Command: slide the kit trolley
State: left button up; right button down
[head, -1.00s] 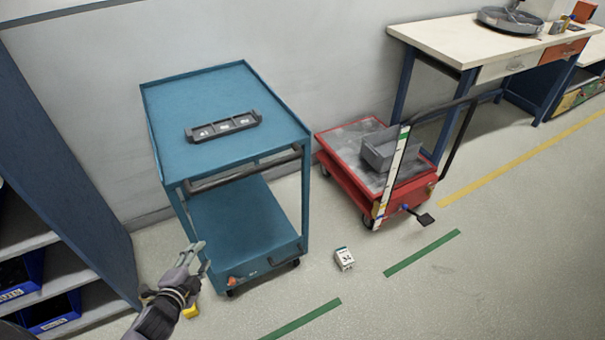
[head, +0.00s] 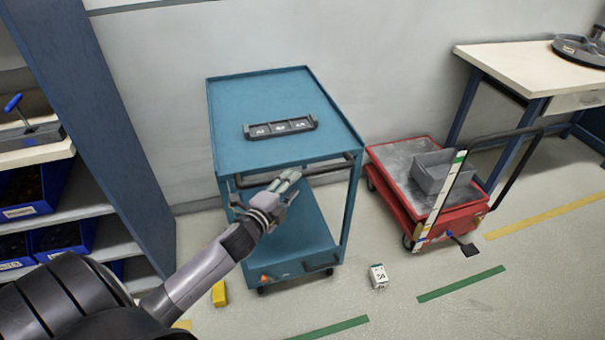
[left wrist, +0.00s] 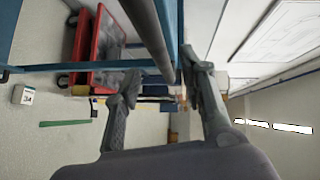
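The blue kit trolley (head: 240,95) stands against the wall, with a grey compartment tray on its top shelf. A dark handle bar (head: 330,168) runs along its front just below the top. My left gripper (head: 290,181) is at the front of the trolley, close to the bar's left part. In the left wrist view my left gripper (left wrist: 163,88) has its fingers spread, with the handle bar (left wrist: 150,38) lying between their directions. I cannot tell whether they touch it. My right gripper is in neither view.
A red cart (head: 400,205) with a grey bin stands right of the trolley. A small white box (head: 378,276) and a yellow object (head: 219,293) lie on the floor. A shelf rack (head: 125,140) stands at left, a workbench (head: 510,70) at right. Floor in front is fairly clear.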

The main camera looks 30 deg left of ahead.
pick_arm(q)
jog(key=w, duration=0.4)
jog(key=w+f, duration=0.1)
jog(key=w, duration=0.1)
jog(key=shift+w+a, duration=0.2)
jog(key=shift+w, duration=0.1)
jog(key=shift+c, duration=0.4)
grip_shut()
